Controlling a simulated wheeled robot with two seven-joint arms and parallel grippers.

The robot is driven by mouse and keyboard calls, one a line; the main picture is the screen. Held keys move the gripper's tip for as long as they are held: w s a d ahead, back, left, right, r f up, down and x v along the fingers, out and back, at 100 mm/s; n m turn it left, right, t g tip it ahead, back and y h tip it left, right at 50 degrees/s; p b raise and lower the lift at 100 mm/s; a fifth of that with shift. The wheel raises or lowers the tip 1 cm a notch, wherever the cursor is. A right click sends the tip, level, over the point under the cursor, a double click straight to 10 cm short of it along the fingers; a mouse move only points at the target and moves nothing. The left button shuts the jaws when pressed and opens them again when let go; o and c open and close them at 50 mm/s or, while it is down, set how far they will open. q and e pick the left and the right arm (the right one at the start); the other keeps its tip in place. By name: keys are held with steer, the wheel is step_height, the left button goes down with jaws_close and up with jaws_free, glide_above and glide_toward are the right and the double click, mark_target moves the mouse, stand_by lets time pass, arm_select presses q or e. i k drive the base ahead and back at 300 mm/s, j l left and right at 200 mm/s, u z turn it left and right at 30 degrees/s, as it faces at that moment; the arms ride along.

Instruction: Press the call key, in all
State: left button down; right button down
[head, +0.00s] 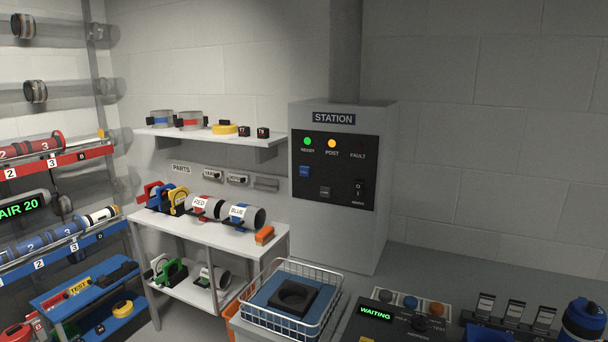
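A grey station cabinet (345,240) with a "STATION" sign (333,118) stands against the back wall. Its black panel (336,185) has a lit green lamp (307,141) marked ready and a lit amber lamp (332,143) marked "POST". The fault lamp looks dark. A blue square key (305,171) sits at the panel's left, with lettering too small to read. A dark key (325,191) sits lower in the middle, and a rocker switch (360,189) at the right. I cannot tell by its label which is the call key. Neither gripper is in view.
A wire basket (330,301) holding a black square block (293,295) stands in front of the cabinet. A control box (403,321) reads "WAITING". A blue bottle (584,318) is at the far right. Shelves with tubes and parts (210,231) fill the left.

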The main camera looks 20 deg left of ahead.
mark_target(304, 171)
steer(key=i+j+z, duration=0.35)
steer(key=j, duration=0.25)
steer(key=i+j+z, duration=0.35)
steer(key=j, duration=0.35)
